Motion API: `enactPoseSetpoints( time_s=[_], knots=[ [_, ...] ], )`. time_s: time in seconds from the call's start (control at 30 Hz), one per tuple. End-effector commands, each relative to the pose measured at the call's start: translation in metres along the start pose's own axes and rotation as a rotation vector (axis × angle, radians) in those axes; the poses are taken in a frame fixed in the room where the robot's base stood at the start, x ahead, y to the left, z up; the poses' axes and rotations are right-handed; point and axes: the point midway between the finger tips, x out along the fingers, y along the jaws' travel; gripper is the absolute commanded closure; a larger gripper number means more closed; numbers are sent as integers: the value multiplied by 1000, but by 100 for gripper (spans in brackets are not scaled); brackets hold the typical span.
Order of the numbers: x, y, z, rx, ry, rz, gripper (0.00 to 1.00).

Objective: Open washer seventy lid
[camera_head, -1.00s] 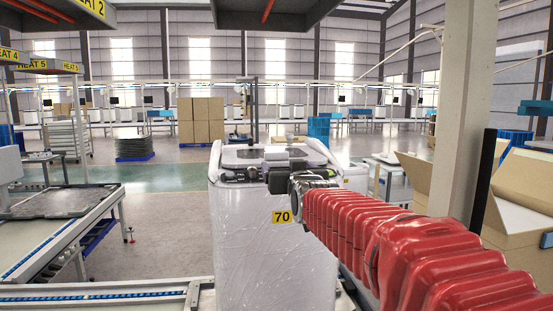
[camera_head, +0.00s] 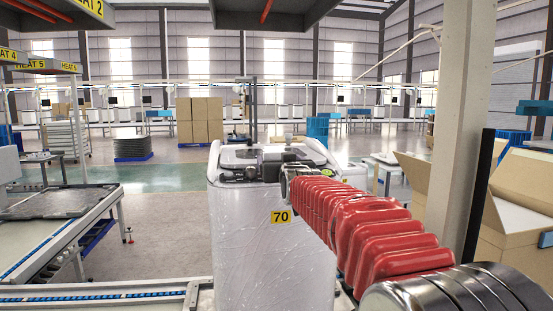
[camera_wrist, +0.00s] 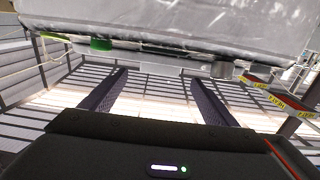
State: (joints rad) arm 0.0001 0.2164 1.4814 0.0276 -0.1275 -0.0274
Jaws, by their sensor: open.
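Washer seventy (camera_head: 270,250) stands straight ahead, a white machine in clear wrap with a yellow "70" label (camera_head: 281,217) on its front. Its lid (camera_head: 262,157) lies flat on top and looks shut. My red-sleeved arm reaches from the lower right to the washer's top front edge. My gripper (camera_wrist: 158,98) is open, with two dark fingers apart and nothing between them in the wrist view. In that view, the wrapped white washer body (camera_wrist: 190,18) fills the top, beyond the fingertips. Whether the fingers touch the lid, I cannot tell.
A conveyor (camera_head: 60,235) runs along the left. A pillar (camera_head: 455,120) and open cardboard boxes (camera_head: 515,205) stand at the right, near my arm. Stacked cartons (camera_head: 200,121) stand behind the washer. The floor left of the washer is clear.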

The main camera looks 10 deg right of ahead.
Motion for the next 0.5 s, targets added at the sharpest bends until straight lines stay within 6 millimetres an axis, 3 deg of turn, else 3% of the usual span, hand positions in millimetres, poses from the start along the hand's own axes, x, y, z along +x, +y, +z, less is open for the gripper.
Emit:
enactPoseSetpoints(
  time_s=[0.5],
  knots=[
    [49,1,1,0,-2,1,19]
  ],
)
